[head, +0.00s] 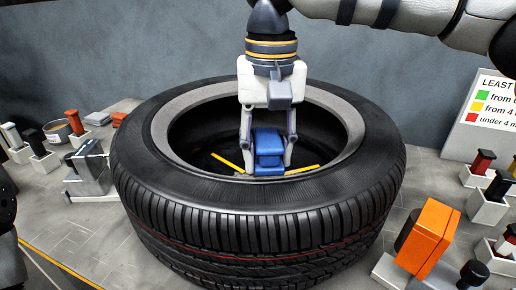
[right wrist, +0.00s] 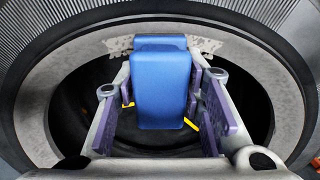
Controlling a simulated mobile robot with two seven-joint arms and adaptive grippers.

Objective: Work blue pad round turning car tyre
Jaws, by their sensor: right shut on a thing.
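The black car tyre (head: 270,222) lies flat on its side in the middle of the head view, with a grey inner ring around its open centre. In the right wrist view the tyre (right wrist: 285,35) surrounds the scene. My right gripper (head: 268,160) points down over the tyre's centre opening, near its front inner edge. It is shut on the blue pad (head: 268,148), which sits between its fingers. The pad (right wrist: 161,88) also shows large in the right wrist view. I cannot tell whether the pad touches the tyre. My left gripper is not in view.
Yellow strips (head: 228,161) show inside the tyre opening. An orange block (head: 427,236) stands on the right. Small holders with red and black handled pieces stand at both sides. A sign (head: 492,115) stands at back right. Grey table shows bare at front left.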

